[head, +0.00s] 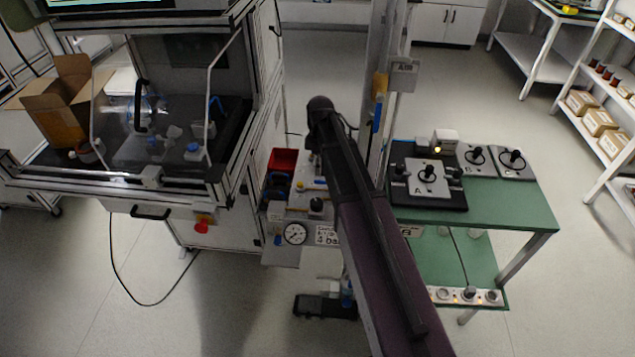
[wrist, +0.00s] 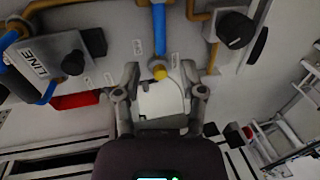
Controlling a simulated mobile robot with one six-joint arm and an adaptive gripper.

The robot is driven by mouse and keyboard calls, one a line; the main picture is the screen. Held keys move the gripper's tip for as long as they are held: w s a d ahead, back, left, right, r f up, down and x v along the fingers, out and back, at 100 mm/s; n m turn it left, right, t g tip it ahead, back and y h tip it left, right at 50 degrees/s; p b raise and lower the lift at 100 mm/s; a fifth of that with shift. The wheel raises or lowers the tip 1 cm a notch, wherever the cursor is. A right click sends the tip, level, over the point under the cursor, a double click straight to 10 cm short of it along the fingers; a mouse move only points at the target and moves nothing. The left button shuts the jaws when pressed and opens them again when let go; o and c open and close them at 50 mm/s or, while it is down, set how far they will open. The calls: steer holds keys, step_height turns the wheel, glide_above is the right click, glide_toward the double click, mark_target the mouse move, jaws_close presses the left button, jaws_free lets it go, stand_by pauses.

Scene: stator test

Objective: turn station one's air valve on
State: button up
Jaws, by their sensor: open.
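In the wrist view a blue bar (wrist: 159,30) runs down from the top edge over a pale panel, with a yellow round part (wrist: 160,72) below its end. My gripper (wrist: 160,76) is open, and the yellow part appears between its two fingertips. I cannot tell whether they touch it. No label naming station one is readable. In the head view the pneumatic panel (head: 281,254) carries a pressure gauge (head: 295,233), a black knob (head: 316,205) and a small blue handle (head: 277,240). My arm hides part of this panel, and my gripper is mostly hidden behind my wrist.
A block marked LINE (wrist: 48,62) and a black knob (wrist: 236,29) flank the bar in the wrist view. A red bin (head: 283,161) is behind the panel. A post (head: 391,60) stands right of my arm. A green table (head: 500,200) holds control boxes.

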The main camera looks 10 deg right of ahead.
mark_target(324, 183)
steer(key=shift+s+a+f+b, duration=0.1)
steer(key=shift+s+f+b, duration=0.1)
steer(key=shift+f+b, duration=0.75)
steer(key=shift+s+f+b, duration=0.2)
steer(key=shift+f+b, duration=0.6)
steer(key=shift+f, duration=0.25)
jaws_close()
